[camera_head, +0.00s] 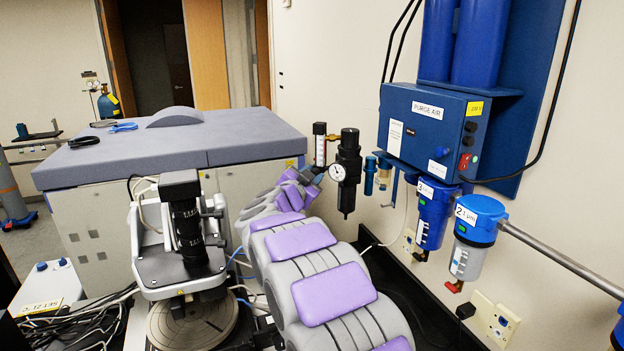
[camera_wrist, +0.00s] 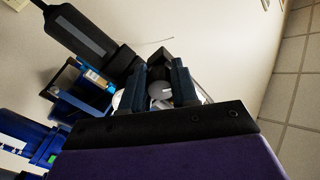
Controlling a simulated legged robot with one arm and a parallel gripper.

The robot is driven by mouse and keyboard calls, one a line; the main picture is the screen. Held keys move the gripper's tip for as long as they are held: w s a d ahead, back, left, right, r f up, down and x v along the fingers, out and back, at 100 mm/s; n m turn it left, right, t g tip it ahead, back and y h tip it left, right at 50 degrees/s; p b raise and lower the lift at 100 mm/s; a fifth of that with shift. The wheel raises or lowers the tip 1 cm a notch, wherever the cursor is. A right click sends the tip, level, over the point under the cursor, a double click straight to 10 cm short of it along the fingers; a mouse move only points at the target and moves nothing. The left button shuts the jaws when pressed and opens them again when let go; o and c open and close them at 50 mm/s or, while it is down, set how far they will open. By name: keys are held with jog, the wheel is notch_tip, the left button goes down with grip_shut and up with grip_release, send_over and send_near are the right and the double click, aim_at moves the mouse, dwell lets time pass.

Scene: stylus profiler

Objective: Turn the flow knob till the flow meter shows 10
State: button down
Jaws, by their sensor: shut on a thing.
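The flow meter (camera_head: 320,145) is a slim upright tube with a black top on the wall, left of the black regulator. Its reading is too small to tell. My arm reaches up to it, and my gripper (camera_head: 313,174) is at its lower end. In the wrist view, the two dark fingers of my gripper (camera_wrist: 166,80) are closed around a small pale round part (camera_wrist: 160,91), which appears to be the flow knob. The fingers hide most of the knob, and I cannot make out its markings.
A round white gauge (camera_head: 338,172) sits on the black regulator (camera_head: 348,160) just right of the flow meter. The blue purge air box (camera_head: 425,130) and blue filters (camera_head: 433,212) are further right. A grey-topped cabinet (camera_head: 230,130) stands left; a stylus instrument (camera_head: 185,235) is in front.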

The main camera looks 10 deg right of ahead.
jog(key=shift+f+m, duration=0.15)
jog(key=shift+m, duration=0.25)
jog(key=c, duration=1.3)
grip_release()
jog(key=shift+o, duration=0.8)
jog(key=shift+w+a, duration=0.1)
jog(key=shift+a, duration=0.05)
jog(key=v, duration=1.2)
jog(key=shift+b, duration=0.3)
jog(key=shift+o, duration=0.2)
jog(key=shift+w+a, duration=0.1)
